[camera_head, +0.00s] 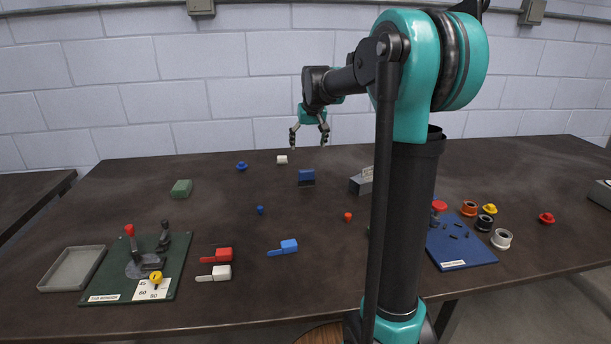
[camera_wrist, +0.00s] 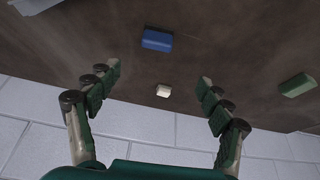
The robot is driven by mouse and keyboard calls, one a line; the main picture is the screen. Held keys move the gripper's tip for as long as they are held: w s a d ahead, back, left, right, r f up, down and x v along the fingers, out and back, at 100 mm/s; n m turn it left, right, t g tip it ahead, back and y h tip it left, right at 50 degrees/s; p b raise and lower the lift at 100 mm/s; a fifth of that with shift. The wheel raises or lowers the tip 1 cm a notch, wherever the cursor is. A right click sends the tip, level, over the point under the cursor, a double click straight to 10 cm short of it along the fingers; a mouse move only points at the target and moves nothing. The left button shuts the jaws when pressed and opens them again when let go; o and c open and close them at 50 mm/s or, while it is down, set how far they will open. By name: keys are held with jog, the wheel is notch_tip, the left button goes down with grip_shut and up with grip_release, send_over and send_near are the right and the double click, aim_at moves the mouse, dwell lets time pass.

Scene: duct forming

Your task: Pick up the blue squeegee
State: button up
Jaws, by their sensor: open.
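The blue squeegee (camera_head: 306,176) looks like a small blue block with a dark lower edge, standing on the dark table towards the back middle. In the wrist view the blue block (camera_wrist: 157,40) lies beyond the fingertips, slightly left of the middle between them. My gripper (camera_head: 309,146) is open and empty, in the air above the back part of the table.
A white piece (camera_head: 282,159) stands behind the squeegee and a grey block (camera_head: 361,184) to its right. A green block (camera_head: 181,188) is left. Blue (camera_head: 288,246), red (camera_head: 222,254) and white (camera_head: 221,272) handled pieces lie nearer. The table around the squeegee is mostly clear.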

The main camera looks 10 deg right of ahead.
aim_at(307, 170)
jog(key=x, duration=1)
jog(key=shift+f, duration=0.3)
jog(key=shift+d+x, duration=0.2)
jog(key=shift+x, duration=1.1)
jog(key=shift+d+x, duration=0.15)
jog(key=shift+x, duration=1.15)
jog(key=shift+s, duration=0.1)
jog(key=shift+c, duration=0.4)
jog(key=c, duration=1.2)
